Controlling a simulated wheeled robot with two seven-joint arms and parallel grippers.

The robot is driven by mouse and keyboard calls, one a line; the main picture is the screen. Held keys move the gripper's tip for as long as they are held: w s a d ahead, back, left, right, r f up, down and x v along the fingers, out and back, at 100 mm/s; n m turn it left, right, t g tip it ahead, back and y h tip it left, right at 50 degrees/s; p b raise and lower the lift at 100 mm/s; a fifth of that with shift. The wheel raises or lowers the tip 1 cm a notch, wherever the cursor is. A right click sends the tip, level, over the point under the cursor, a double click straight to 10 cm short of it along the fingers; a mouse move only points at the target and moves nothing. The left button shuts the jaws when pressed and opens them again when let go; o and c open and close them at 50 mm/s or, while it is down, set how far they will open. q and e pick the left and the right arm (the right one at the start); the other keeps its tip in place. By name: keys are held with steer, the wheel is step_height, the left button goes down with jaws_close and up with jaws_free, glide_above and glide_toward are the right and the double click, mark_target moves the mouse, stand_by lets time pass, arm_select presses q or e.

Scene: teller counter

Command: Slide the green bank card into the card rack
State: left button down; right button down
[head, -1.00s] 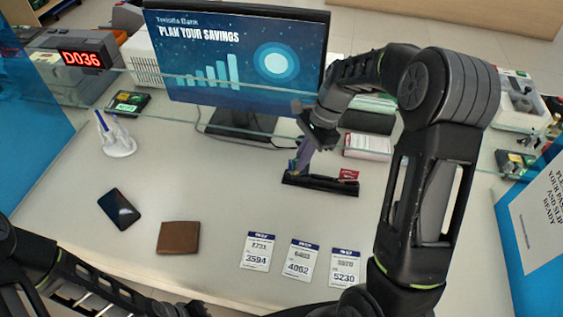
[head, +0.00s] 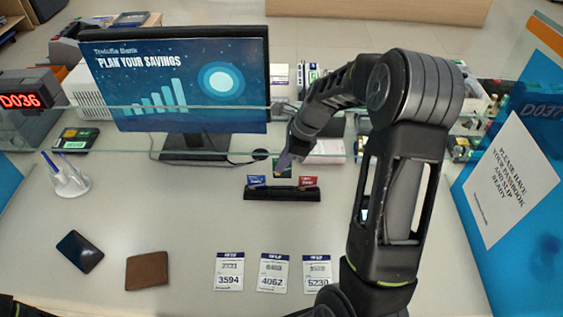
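The black card rack (head: 282,194) stands on the counter in front of the monitor. A blue card (head: 256,181) stands upright at its left and a red card (head: 308,182) at its right. The green bank card (head: 287,173) is upright between them, its top higher than theirs. My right gripper (head: 283,161) reaches down from behind and appears shut on the green card; its finger hides part of it. Whether the card's lower edge is inside the middle slot is too small to tell. My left gripper is not in view.
A monitor (head: 175,80) and a glass screen edge stand behind the rack. Three numbered slips (head: 271,273) lie in front, with a brown wallet (head: 146,270) and a phone (head: 80,251) to the left. The counter around the rack's front is clear.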

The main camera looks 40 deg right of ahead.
steer(key=shift+f, duration=0.15)
steer(key=shift+f+b, duration=2.7)
steer(key=shift+f, duration=0.65)
steer(key=c, duration=1.6)
jaws_free()
steer(key=shift+r+p, duration=3.35)
steer(key=shift+r, duration=0.15)
